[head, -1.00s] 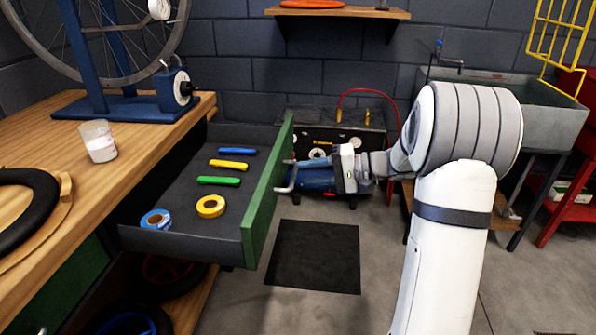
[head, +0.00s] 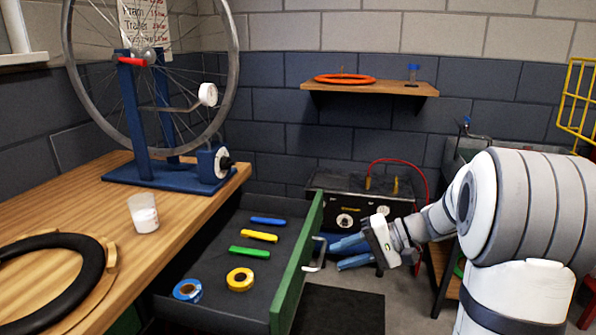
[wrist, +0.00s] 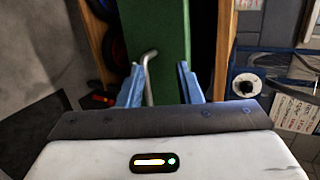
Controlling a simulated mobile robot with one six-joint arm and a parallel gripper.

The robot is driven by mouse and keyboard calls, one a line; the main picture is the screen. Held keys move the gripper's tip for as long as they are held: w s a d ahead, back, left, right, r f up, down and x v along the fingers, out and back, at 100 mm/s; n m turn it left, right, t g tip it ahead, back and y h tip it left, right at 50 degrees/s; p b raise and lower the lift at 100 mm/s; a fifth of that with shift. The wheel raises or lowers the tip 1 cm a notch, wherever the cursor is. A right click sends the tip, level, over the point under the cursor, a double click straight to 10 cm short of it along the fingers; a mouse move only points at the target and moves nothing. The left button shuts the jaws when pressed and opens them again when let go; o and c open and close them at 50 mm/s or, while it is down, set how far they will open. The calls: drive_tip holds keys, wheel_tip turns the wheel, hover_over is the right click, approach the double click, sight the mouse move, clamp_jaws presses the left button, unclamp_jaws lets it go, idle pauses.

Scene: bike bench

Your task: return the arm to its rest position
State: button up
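My gripper (head: 338,252) is at centre right in the head view, with its two blue fingers apart and nothing between them that I can see gripped. It points left, just right of the drawer's metal handle (head: 316,254). In the wrist view the fingers (wrist: 158,82) stand open, and the handle (wrist: 149,72) shows between them or beyond them; I cannot tell whether they touch. The drawer (head: 215,265) with the green front (head: 297,265) stands pulled open. My arm extends in from the right.
The drawer holds blue, yellow and green levers (head: 249,252), a blue tape roll (head: 187,290) and a yellow one (head: 239,279). The workbench (head: 110,245) bears a wheel stand, cup and tyre. A black machine (head: 345,207) stands behind the gripper. A dark mat (head: 340,310) lies on the floor.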

drive_tip(key=s+r+n+h+p, duration=0.3)
drive_tip(key=s+r+h+p, duration=0.9)
drive_tip(key=s+r+p, duration=0.8)
drive_tip(key=shift+s+d+p, duration=0.15)
drive_tip(key=shift+s+p, duration=0.2)
